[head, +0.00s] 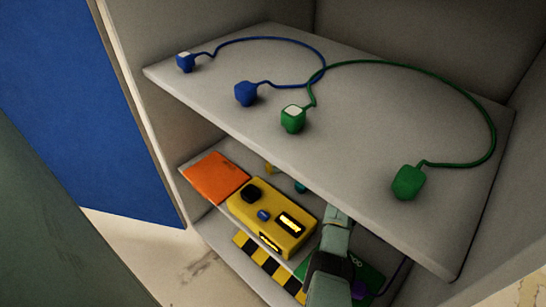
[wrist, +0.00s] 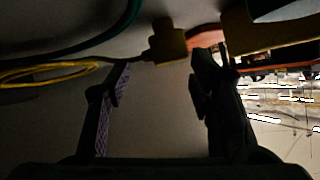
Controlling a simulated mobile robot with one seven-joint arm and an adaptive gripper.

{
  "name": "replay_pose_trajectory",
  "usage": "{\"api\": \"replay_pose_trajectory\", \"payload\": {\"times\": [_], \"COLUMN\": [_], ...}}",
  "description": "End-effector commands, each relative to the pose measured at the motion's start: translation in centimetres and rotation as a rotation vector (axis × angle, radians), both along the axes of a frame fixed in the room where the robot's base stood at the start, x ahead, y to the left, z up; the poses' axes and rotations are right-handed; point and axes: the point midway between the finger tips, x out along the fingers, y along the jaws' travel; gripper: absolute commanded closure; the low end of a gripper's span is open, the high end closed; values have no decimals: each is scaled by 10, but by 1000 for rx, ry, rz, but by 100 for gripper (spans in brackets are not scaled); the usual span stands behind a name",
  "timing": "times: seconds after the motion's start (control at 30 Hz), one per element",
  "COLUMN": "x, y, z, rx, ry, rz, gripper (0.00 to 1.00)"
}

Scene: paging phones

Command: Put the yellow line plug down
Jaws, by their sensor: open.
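The yellow line plug (wrist: 168,42) is a dark yellow block in the wrist view, with its yellow cable (wrist: 45,72) looped to the left. My gripper (wrist: 160,78) is open, with one finger on each side of the picture. The plug shows beyond the gap between the fingertips, and I see no finger closed on it. In the head view a small yellow piece (head: 269,168), likely this plug, shows on the lower shelf behind the yellow box. My gripper is hidden under the upper shelf there.
The yellow box (head: 272,217) with a black knob and an orange panel (head: 215,178) are on the lower shelf. The upper shelf (head: 390,110) overhangs my arm and bears blue plugs (head: 246,93) and green plugs (head: 408,183) with cables. A green cable (wrist: 100,40) crosses the wrist view.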

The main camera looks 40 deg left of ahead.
Motion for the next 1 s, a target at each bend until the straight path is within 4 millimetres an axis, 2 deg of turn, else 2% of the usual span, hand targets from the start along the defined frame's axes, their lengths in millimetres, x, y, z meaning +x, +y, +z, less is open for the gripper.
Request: {"api": "replay_pose_trajectory", "payload": {"times": [0.1, 0.3, 0.4, 0.7, 0.83, 1.0], "x": [11, 20, 22, 14, 11, 2], "y": [-21, -45, -51, -83, -78, -55], "z": [14, 26, 28, 25, 22, 12], "rx": [0, 1, 8, 150, 161, 160], "ry": [0, 0, -8, -199, -218, -214], "rz": [-3, -1, 3, 53, 58, 60], "gripper": [51, 51, 47, 47, 47, 47]}}
